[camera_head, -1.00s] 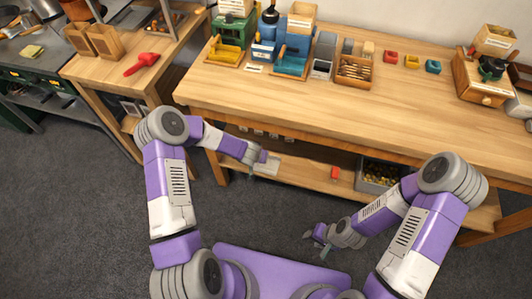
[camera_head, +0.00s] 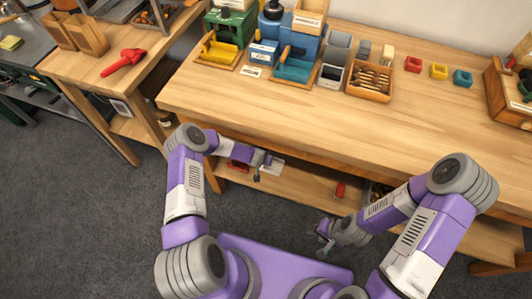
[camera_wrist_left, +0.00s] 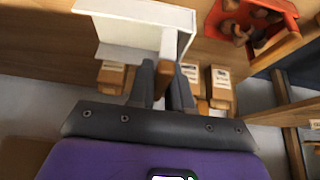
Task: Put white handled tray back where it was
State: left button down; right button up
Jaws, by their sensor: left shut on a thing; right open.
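The white handled tray (camera_wrist_left: 130,30) shows in the left wrist view as a white, flat-sided piece with a brown handle (camera_wrist_left: 164,78). My left gripper (camera_wrist_left: 163,88) is shut on that handle, one dark finger on each side. In the head view my left gripper (camera_head: 262,166) is at the lower shelf of the workbench, and a small part of the white tray (camera_head: 276,167) shows beside it. I cannot tell whether the tray touches the shelf. My right gripper (camera_head: 325,236) is open and empty, low in front of the bench.
A red tray with brown pieces (camera_wrist_left: 270,40) lies right of the white tray in the wrist view. Several labelled cartons (camera_wrist_left: 217,85) are near the handle. The lower shelf (camera_head: 305,187) holds a small red item (camera_head: 340,190). The bench top (camera_head: 270,115) has a clear front.

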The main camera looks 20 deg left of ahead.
pick_arm(q)
jog(key=shift+f+b, duration=1.3)
jog(key=shift+f, duration=1.9)
jog(key=shift+f, duration=0.65)
jog(key=c, duration=1)
grip_release()
jog(key=shift+o, duration=0.2)
jog(key=shift+s+r, duration=0.1)
